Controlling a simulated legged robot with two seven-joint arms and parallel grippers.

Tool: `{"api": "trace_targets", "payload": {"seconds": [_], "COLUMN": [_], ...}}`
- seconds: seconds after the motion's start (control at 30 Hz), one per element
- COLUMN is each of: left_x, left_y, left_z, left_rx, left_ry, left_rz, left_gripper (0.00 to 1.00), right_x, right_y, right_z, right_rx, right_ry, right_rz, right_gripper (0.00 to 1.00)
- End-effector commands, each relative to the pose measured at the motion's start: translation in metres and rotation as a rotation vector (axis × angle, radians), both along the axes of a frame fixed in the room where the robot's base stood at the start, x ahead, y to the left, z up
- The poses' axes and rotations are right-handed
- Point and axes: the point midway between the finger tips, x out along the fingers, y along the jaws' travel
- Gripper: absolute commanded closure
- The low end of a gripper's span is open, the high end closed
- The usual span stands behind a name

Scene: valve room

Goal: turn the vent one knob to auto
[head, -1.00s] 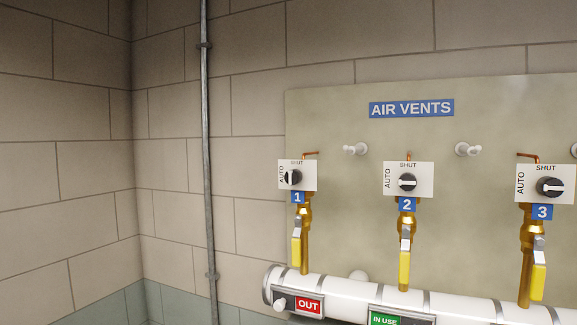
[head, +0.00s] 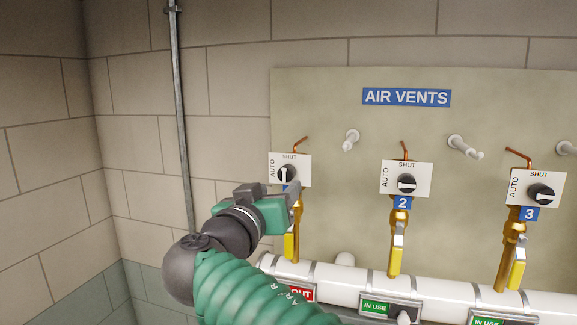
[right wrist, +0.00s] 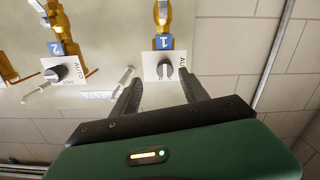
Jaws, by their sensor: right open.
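The vent one knob (head: 284,174) is a round black knob on a white plate marked SHUT above and AUTO at the left. Its white mark stands upright, in line with SHUT. My right gripper (head: 272,190) is open and empty, just below and in front of this plate, and covers most of the blue 1 label. In the right wrist view the vent one knob (right wrist: 165,70) appears beyond the two parted fingers (right wrist: 161,88), between their tips' lines. The fingers look apart from it. My left gripper is not in view.
Vent two knob (head: 407,183) and vent three knob (head: 541,194) sit to the right, their marks lying sideways. Yellow-handled valves (head: 396,259) hang below above a white pipe (head: 440,295). White pegs (head: 351,141) jut from the panel. A grey conduit (head: 181,120) runs up the wall at left.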

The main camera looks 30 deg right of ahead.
Motion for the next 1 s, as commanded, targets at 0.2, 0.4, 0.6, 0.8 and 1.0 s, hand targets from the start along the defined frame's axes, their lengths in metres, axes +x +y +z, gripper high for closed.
{"api": "trace_targets", "payload": {"seconds": [0.2,0.4,0.6,0.8,1.0], "left_x": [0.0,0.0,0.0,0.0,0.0], "left_y": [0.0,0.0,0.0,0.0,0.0], "left_z": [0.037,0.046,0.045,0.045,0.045], "left_rx": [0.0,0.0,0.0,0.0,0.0], "left_ry": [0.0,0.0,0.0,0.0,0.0], "left_rz": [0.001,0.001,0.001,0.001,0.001], "left_gripper": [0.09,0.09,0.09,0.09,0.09], "right_x": [0.033,0.048,0.05,0.05,0.049], "right_y": [-0.038,-0.06,-0.065,-0.06,-0.058], "right_z": [0.006,0.001,-0.003,-0.001,0.0], "right_rx": [-0.003,0.001,0.004,0.002,0.0], "right_ry": [0.003,0.001,0.001,0.0,0.0], "right_rz": [0.0,0.003,0.001,0.003,0.003], "right_gripper": [0.48,0.48,0.48,0.65,0.91]}}
